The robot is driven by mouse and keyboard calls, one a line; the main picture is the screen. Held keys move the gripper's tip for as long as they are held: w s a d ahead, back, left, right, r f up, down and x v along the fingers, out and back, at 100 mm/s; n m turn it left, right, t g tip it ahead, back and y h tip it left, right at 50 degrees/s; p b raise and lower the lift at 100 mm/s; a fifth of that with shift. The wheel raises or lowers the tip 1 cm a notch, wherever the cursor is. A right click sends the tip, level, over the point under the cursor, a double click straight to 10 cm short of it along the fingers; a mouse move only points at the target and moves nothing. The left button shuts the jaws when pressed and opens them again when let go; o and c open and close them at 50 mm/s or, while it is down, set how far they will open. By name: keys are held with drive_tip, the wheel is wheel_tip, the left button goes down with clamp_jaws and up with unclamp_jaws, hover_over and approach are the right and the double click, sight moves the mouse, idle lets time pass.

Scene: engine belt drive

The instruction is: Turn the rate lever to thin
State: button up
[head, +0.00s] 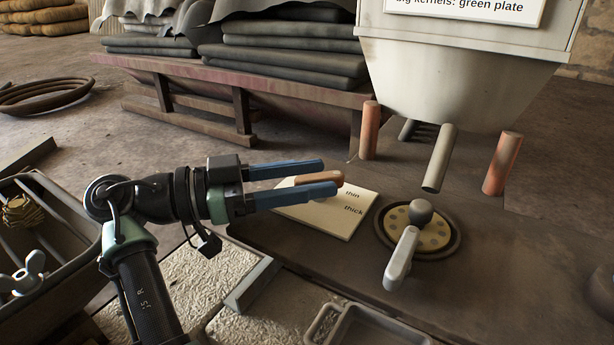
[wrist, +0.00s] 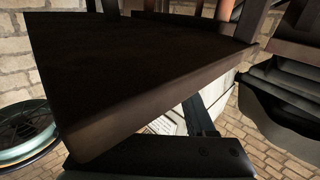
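A brown rounded handle (head: 322,178), which looks like the rate lever's grip, shows between my gripper's two blue fingers in the head view. My gripper (head: 328,176) is open, with its fingers spread on either side of the handle. The near finger hides part of the handle, and I cannot tell whether it touches. A gap shows on the far finger's side. Just beyond lies a cream plate (head: 340,216) marked "thin" at the back and "thick" nearer the front. The lever's lower part is hidden. A pale lettered plate also shows in the wrist view (wrist: 166,125).
A grey lever (head: 402,258) with a round knob sits over a perforated disc (head: 440,236) to the right. A pale hopper (head: 460,75) and several posts stand behind. A grey tray (head: 370,328) is in front, and an open bin (head: 45,240) at left. A large dark surface (wrist: 130,75) fills much of the wrist view.

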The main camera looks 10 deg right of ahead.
sight(307, 177)
wheel_tip(307, 177, up, 10)
drive_tip(key=shift+r+p, duration=0.1)
drive_tip(key=shift+p, duration=0.75)
